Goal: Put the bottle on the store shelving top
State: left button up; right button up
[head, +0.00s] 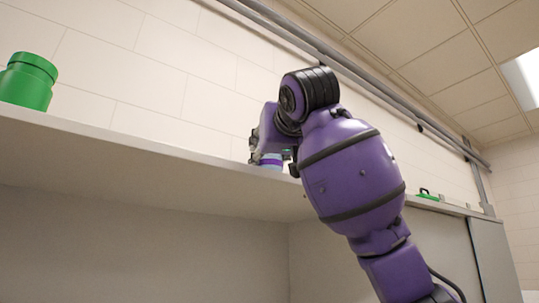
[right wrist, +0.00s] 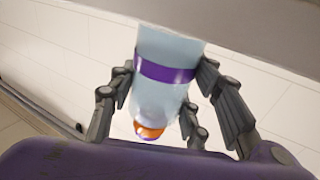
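The bottle (right wrist: 165,95) is pale blue with a purple band and an orange cap. In the right wrist view it lies between the fingers of my right gripper (right wrist: 168,72), which press close on both sides of it. In the head view my right gripper (head: 268,156) reaches over the front edge of the shelving top (head: 150,150), and a small part of the bottle (head: 271,161) shows there. The bottle's base is close to the shelving top; whether it touches cannot be told. My left gripper is out of view.
A green jar (head: 28,82) stands on the shelving top at far left. A small green object (head: 428,194) lies on top at the right. The top between jar and gripper looks clear. A tiled wall (head: 150,60) stands behind. My purple right arm covers the centre right.

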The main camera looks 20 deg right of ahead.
jog(key=o, duration=0.4)
jog(key=shift+w, duration=0.1)
jog(key=shift+o, duration=0.2)
jog(key=shift+r, duration=0.1)
jog(key=s, duration=1.2)
jog(key=shift+a, duration=0.2)
